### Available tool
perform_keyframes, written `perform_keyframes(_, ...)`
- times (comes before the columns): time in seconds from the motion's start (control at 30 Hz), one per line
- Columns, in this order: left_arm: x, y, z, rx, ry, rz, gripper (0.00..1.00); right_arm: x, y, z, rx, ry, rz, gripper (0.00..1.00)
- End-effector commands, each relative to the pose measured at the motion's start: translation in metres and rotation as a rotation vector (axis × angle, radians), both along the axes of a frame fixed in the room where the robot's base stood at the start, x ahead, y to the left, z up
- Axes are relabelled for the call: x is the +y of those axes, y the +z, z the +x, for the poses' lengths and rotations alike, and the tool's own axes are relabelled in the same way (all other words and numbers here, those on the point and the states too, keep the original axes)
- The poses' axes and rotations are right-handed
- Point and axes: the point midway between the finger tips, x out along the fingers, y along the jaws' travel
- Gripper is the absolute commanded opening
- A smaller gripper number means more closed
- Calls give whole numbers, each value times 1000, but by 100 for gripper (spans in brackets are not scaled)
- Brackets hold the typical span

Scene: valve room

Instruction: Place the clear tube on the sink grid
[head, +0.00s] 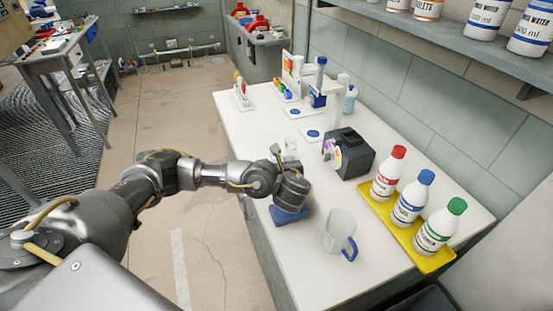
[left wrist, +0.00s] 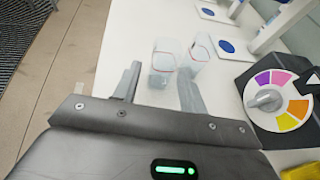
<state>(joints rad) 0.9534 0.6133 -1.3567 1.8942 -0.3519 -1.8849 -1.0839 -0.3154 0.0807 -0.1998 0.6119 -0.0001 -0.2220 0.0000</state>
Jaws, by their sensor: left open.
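Two small clear vessels stand close together on the white table in the left wrist view: a left one (left wrist: 163,57) and a right one (left wrist: 200,48). I cannot tell for sure which is the clear tube. In the head view a clear shape (head: 291,148) shows just past my left gripper (head: 283,160), partly hidden by it. My left gripper, also in the left wrist view (left wrist: 157,74), is open. The left vessel shows between its fingertips and the right one by the right finger; contact cannot be told. I cannot make out a sink grid. My right gripper is not in view.
A clear jug with a blue handle (head: 339,232) and a blue block (head: 288,216) are near the table's front. A black box with a coloured dial (head: 349,153) stands right of the gripper. A yellow tray (head: 379,209) holds three capped bottles. Blue-dotted pads lie farther back.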

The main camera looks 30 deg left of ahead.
Motion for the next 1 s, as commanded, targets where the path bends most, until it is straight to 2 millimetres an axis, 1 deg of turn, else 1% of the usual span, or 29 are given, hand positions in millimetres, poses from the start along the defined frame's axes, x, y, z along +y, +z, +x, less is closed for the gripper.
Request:
perform_keyframes(0.1,8,-5,11,0,0,1,42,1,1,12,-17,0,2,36)
perform_keyframes(0.2,10,-7,16,-1,-2,1,42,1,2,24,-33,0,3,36)
perform_keyframes(0.3,10,-8,17,0,-4,0,42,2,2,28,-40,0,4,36)
perform_keyframes(0.37,11,-9,19,0,-4,0,42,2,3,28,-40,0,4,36)
perform_keyframes(0.47,17,-12,28,0,-3,3,42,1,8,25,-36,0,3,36)
perform_keyframes(0.6,27,-21,45,-2,-3,3,42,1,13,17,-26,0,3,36)
perform_keyframes(0.7,32,-27,52,1,-5,1,42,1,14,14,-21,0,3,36)
perform_keyframes(0.8,35,-29,56,0,-5,0,42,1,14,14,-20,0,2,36)
perform_keyframes(1.0,35,-30,56,0,-6,-2,42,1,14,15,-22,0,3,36)
